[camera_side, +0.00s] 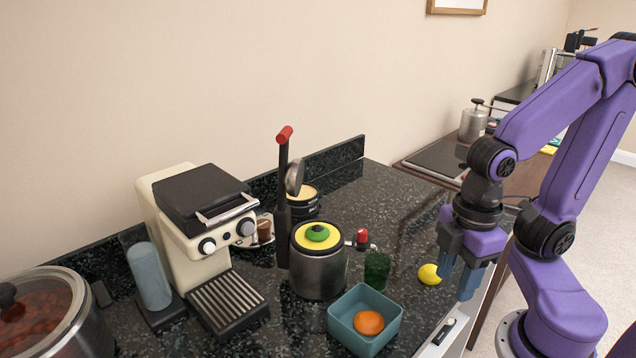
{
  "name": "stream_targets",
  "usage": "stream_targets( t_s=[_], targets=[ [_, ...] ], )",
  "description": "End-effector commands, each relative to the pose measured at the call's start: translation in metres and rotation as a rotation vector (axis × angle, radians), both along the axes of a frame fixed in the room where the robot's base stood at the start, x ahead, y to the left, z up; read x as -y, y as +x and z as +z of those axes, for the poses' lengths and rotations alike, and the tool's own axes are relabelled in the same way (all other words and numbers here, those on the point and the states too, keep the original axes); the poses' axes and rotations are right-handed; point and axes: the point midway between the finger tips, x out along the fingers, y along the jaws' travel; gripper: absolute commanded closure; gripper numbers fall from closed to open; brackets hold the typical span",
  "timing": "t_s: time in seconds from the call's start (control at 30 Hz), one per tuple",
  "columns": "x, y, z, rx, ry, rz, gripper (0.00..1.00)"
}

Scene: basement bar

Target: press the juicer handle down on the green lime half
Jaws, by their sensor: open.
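The juicer (284,200) stands on the dark counter with its long black handle upright and a red grip at the top. A round metal press cup (295,178) hangs at the handle's upper part. In front of it, a metal pot-like body (319,272) has a yellow top with a green lime half (318,233) on it. My gripper (459,280) is at the right, pointing down near the counter's front edge. It is open and empty, well apart from the handle. A yellow lemon (429,274) lies just left of its fingers.
A teal square bowl (365,318) holds an orange fruit. A dark green glass (377,270) and a small red-topped item (362,238) stand right of the juicer. A cream coffee machine (200,235) and a lidded pot (50,315) stand left. The counter's back right is clear.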

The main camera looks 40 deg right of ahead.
Motion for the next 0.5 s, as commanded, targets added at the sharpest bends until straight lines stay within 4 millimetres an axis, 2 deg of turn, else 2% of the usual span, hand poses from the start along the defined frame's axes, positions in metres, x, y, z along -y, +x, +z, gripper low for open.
stream_targets(
  t_s=[0.17,0.3,0.5],
  targets=[
    [-0.002,0.001,0.051,0.008,0.014,0.004,0.54],
    [-0.002,0.001,0.111,0.009,0.015,0.005,0.54],
    [-0.001,0.001,0.169,0.005,0.007,0.005,0.54]
  ],
)
